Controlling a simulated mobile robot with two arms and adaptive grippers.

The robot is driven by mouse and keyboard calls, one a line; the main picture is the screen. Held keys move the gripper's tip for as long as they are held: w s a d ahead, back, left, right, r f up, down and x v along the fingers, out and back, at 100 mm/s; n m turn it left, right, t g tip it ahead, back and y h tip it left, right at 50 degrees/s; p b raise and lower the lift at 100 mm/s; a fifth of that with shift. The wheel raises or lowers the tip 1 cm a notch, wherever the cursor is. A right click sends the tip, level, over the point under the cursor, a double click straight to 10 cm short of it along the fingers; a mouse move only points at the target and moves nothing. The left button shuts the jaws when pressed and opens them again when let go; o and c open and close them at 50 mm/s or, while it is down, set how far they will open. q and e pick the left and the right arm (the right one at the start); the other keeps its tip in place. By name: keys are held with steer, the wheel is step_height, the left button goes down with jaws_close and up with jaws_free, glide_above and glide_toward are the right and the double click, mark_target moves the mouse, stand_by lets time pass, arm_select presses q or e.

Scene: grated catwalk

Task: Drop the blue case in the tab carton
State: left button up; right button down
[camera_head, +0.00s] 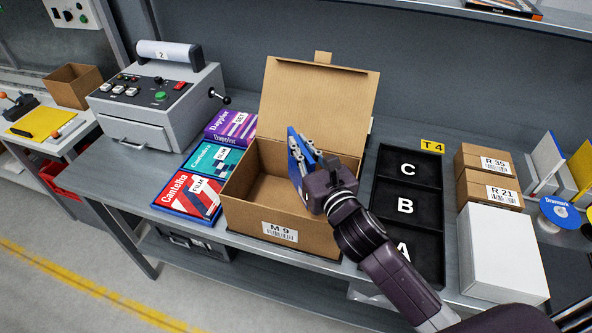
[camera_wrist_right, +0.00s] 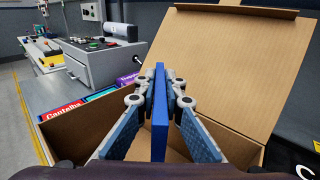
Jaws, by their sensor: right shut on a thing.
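The tab carton (camera_head: 238,203) is a brown cardboard box labelled M 9, with its lid (camera_head: 318,100) standing open at the back and a small tab on top. It stands on the grey bench. My right gripper (camera_head: 303,152) is shut on the blue case (camera_head: 294,146), a thin blue slab held upright on edge over the carton's opening. In the right wrist view the blue case (camera_wrist_right: 160,112) stands between the finger pads of my right gripper (camera_wrist_right: 160,105), with the carton's walls around and below. I cannot tell how far its lower edge dips into the carton. My left gripper is not in view.
Several flat boxes, among them a red one (camera_head: 187,195), lie left of the carton beside a grey machine (camera_head: 160,100). A black tray (camera_head: 405,205) with compartments A, B, C lies to the right. Brown boxes (camera_head: 490,190) and a white box (camera_head: 502,255) stand farther right.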

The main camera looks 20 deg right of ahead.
steer(key=c, duration=2.4)
jaws_free()
steer(key=o, duration=0.4)
steer(key=shift+o, duration=0.2)
steer(key=shift+s, duration=0.1)
steer(key=s, duration=0.7)
steer(key=s+d, duration=0.1)
steer(key=s, duration=0.3)
steer(key=shift+s+d+r, duration=0.1)
steer(key=shift+s+r, duration=0.25)
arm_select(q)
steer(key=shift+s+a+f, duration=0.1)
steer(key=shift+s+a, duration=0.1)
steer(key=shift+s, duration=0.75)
